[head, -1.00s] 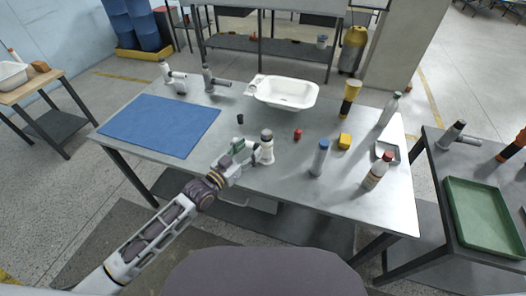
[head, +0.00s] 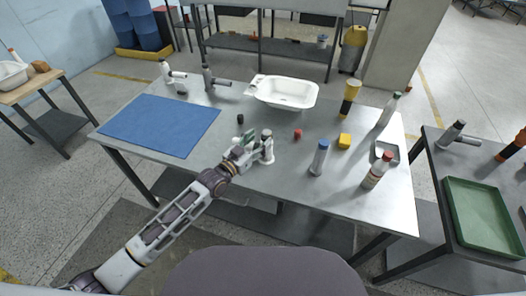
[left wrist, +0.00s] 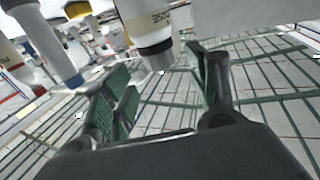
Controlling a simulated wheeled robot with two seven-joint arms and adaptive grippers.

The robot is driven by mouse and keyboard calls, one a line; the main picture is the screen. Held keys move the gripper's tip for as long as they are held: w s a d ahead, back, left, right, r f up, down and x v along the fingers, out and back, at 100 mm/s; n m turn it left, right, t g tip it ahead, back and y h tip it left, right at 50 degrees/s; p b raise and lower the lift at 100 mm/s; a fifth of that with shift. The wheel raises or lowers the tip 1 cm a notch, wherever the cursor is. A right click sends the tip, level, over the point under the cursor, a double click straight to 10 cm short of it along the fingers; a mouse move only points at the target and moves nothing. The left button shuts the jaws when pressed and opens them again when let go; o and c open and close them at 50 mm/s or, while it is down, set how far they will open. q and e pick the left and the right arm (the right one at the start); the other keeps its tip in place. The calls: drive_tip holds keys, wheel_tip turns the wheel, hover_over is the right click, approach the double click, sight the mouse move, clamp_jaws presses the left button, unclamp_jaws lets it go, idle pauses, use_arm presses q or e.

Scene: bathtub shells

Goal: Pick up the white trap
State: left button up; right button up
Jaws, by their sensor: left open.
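A white upright fitting with a grey top, which looks like the white trap (head: 267,146), stands near the front edge of the metal table in the head view. In the left wrist view its white body (left wrist: 147,14) and dark grey end (left wrist: 155,52) show upside down, just ahead of the fingertips. My left gripper (head: 249,141) is open beside its left side, its green-padded fingers (left wrist: 165,70) spread on either side of the dark end in the picture. I cannot tell whether they touch. Another white fitting (head: 168,74) with a side pipe stands at the back left. My right gripper is out of view.
A white basin (head: 286,93) stands behind. The blue mat (head: 160,124) at left is bare.

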sight(264, 135)
use_arm(q)
drive_tip(key=shift+w+d, duration=0.1)
drive_tip(key=shift+r+p+x, duration=0.2)
drive_tip(key=shift+p+x, duration=0.1)
drive_tip(key=shift+x, duration=2.15)
drive_tip(key=shift+f, duration=0.1)
clamp_jaws()
